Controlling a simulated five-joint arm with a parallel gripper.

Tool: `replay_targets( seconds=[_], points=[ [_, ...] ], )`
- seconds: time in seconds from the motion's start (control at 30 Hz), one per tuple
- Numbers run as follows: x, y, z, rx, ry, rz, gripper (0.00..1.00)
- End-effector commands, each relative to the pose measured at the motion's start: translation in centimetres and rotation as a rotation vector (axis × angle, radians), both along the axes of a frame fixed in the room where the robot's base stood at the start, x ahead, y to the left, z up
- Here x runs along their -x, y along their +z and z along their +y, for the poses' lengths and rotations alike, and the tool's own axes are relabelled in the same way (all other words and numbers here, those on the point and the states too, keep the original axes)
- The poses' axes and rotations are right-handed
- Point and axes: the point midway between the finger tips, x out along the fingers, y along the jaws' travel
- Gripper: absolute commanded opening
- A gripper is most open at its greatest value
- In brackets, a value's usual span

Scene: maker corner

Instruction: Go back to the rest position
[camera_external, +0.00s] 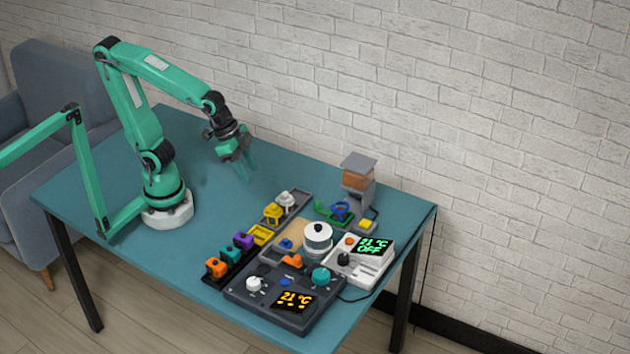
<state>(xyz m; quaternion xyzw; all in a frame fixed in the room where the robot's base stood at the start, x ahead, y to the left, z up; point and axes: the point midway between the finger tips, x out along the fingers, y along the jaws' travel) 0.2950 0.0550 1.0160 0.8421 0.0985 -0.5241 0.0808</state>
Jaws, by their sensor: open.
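My gripper (247,171) hangs from my green arm above the back middle of the teal table (110,170). Its fingers point down and are open. Nothing shows between them. It is to the left of and behind the objects on the table, apart from them all. My arm is raised and bent, with its white round base on the left part of the table.
A dark panel (265,307) with knobs stands at the front right, beside a white device (372,268) with a green display. A row of coloured blocks (242,241) lies left of them. A brown-and-grey dispenser (358,175) stands at the back right. The table's left is mostly clear.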

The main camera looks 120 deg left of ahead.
Motion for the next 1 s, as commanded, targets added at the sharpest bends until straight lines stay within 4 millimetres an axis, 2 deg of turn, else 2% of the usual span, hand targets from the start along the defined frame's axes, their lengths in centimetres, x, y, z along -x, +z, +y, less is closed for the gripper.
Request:
replay_targets(
  seconds=[0.2,0.5,1.0],
  points=[
    [3.4,1.6,-3.2,-0.019,-0.127,-0.021,0.41],
    [6.7,2.2,-5.3,-0.036,-0.240,-0.033,0.41],
    [7.1,2.3,-5.6,-0.038,-0.253,-0.034,0.41]
  ],
)
